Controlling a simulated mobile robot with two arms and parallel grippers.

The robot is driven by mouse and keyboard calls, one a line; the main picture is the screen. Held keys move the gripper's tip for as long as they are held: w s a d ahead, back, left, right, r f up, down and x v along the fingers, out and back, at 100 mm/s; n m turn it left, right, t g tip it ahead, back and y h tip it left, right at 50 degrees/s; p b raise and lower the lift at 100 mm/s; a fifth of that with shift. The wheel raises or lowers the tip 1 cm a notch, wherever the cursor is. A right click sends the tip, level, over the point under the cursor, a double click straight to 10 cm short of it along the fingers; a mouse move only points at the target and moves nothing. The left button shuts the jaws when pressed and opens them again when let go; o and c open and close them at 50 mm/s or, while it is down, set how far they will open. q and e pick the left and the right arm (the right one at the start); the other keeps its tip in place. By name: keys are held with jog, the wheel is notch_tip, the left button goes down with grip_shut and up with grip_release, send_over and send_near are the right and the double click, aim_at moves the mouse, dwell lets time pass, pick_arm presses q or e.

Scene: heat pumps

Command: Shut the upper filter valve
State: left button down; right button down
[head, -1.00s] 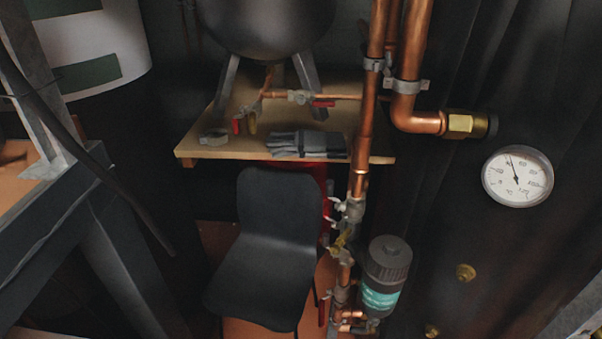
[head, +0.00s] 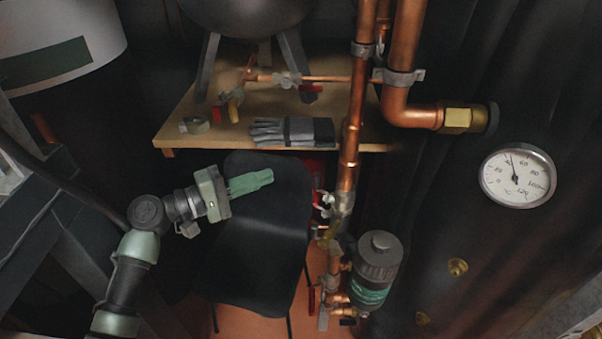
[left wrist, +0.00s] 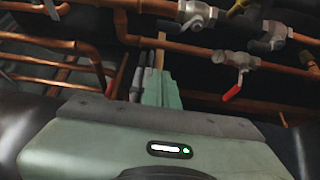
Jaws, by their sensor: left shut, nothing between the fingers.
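The filter (head: 376,260), a dark canister with a teal band, hangs on the copper pipe at lower centre-right in the head view. The upper filter valve (head: 341,204) appears as a grey metal body on the pipe above it; its lever position is unclear. A red lever (head: 311,299) shows lower down, left of the filter. My left gripper (head: 265,177) is shut and empty, above the black chair, left of the upper valve and apart from it. Its green fingers also show in the left wrist view (left wrist: 160,90). My right gripper is not in view.
The black chair (head: 255,245) stands left of the filter pipe. A wooden shelf (head: 180,110) with grey gloves (head: 285,131) is behind it. A round gauge (head: 517,178) is at right. Pipes with a red-handled valve (left wrist: 233,92) show in the left wrist view.

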pick_arm(q)
jog(key=w+d+p, duration=0.1)
jog(key=d+p, duration=0.4)
jog(key=d, duration=0.4)
jog(key=shift+d, duration=0.2)
jog(key=shift+w+f, duration=0.1)
jog(key=shift+w, duration=0.05)
dwell(0.3)
